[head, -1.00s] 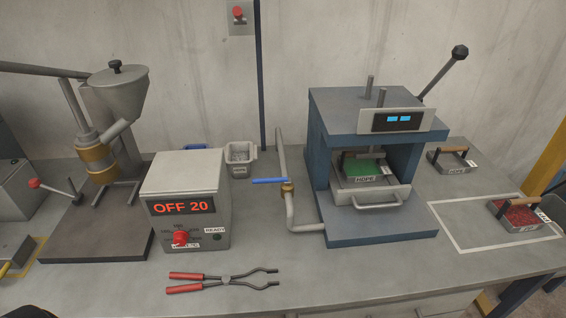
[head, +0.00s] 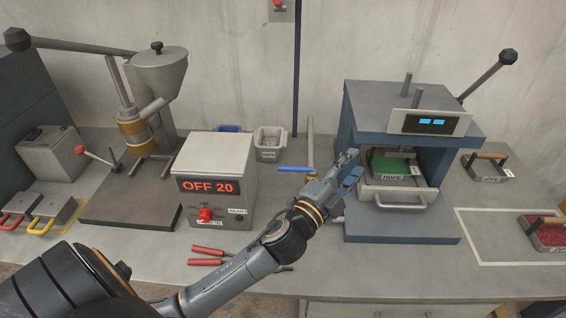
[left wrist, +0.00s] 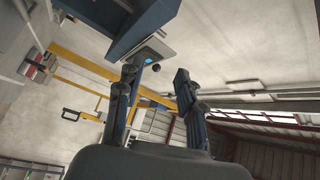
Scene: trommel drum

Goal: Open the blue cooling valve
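The blue cooling valve (head: 295,169) is a flat blue lever lying level across a thin grey upright pipe (head: 310,138), pointing left from it. My left gripper (head: 351,168) is in front of the press, just right of the lever and apart from it as far as the head view shows. It hides the lower pipe and most of the valve body. In the left wrist view my left gripper (left wrist: 155,78) has its two fingers spread with nothing between them. My right gripper is not in view.
The blue press (head: 402,232) stands close to the right of my gripper. A grey control box (head: 215,160) reading OFF 20 stands left of the valve. A small grey bin (head: 268,154) is behind. Red-handled tongs (head: 208,262) lie partly under my arm.

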